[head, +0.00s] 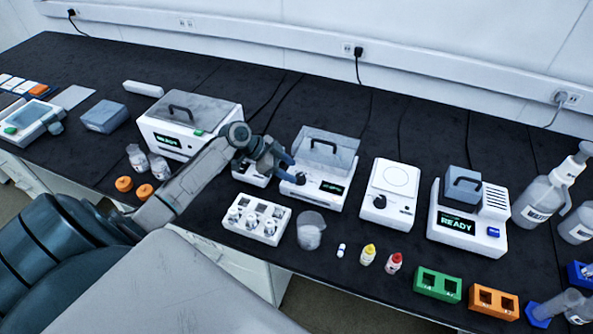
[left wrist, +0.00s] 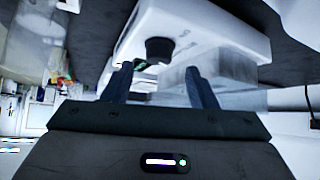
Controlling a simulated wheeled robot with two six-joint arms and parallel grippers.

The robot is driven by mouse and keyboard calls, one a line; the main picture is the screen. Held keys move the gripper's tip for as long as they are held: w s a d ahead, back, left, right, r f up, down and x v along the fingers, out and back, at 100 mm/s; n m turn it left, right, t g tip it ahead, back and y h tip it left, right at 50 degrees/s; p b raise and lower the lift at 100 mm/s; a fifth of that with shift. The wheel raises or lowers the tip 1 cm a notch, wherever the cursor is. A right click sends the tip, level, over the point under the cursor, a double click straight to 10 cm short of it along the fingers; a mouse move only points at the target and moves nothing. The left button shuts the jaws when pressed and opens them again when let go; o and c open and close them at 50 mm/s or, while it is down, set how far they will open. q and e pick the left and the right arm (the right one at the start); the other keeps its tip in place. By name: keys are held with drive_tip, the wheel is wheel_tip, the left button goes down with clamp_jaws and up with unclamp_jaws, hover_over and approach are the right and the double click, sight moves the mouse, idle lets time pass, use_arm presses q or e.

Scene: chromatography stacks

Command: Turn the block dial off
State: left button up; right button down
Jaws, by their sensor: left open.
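The block unit (head: 318,194) is a white box with a clear lid, a dark display and a black dial (head: 300,178) on its front. The dial also shows in the left wrist view (left wrist: 159,49), ahead of the fingertips, with a sliver of green-lit display beside it. My left gripper (head: 287,168) is open and empty, just left of the dial in the head view. In the left wrist view its two fingers (left wrist: 161,82) stand apart, and the dial lies beyond them; I see no contact. Which way the dial is set is too small to tell. My right gripper is not in view.
A white unit (head: 250,178) sits partly hidden under my left arm. A vial rack (head: 240,236) and a beaker (head: 311,230) stand in front. A hotplate (head: 391,205) with a knob stands to the right. A larger lidded instrument (head: 185,150) is at the left.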

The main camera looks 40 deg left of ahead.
sight(301, 176)
use_arm(q)
drive_tip(key=shift+x, duration=1.15)
drive_tip(key=shift+w+d+f+p, duration=0.2)
drive_tip(key=shift+d+f+p, duration=0.1)
drive_tip(key=shift+d+p, duration=0.1)
drive_tip(key=shift+f, duration=0.15)
drive_tip(key=shift+c, duration=0.4)
drive_tip(key=c, duration=0.9)
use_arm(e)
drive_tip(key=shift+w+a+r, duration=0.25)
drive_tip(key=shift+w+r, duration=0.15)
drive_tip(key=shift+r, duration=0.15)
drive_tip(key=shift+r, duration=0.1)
